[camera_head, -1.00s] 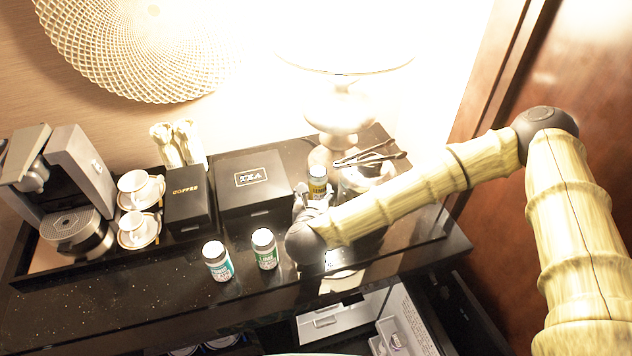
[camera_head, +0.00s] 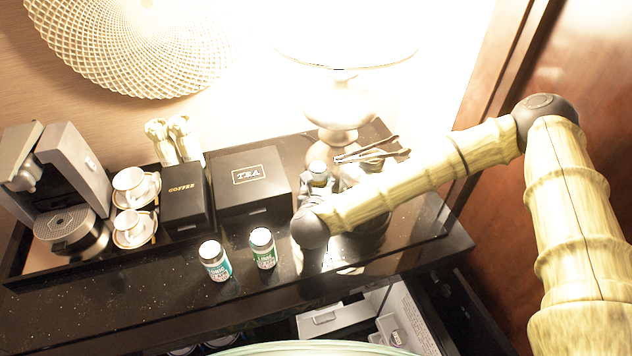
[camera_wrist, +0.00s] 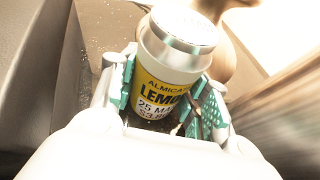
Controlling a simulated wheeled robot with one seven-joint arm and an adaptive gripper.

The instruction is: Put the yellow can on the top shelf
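The yellow can has a silver lid and a yellow label reading LEMON. In the wrist view the yellow can (camera_wrist: 165,90) sits between the green-padded fingers of my gripper (camera_wrist: 168,108). A small dark gap shows low on its right side, so the fingers appear open around it rather than clamped. In the head view only the silver top of the can (camera_head: 318,168) shows; its label is hidden behind my gripper (camera_head: 315,190). The can appears to stand on the counter near the lamp base. The top shelf cannot be identified with certainty.
A teal-labelled can (camera_head: 215,261) and a green-labelled can (camera_head: 263,248) stand at the counter front. Behind them are the coffee box (camera_head: 185,198), tea box (camera_head: 248,182), cups and coffee machine (camera_head: 70,180). An open compartment (camera_head: 345,318) lies below.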

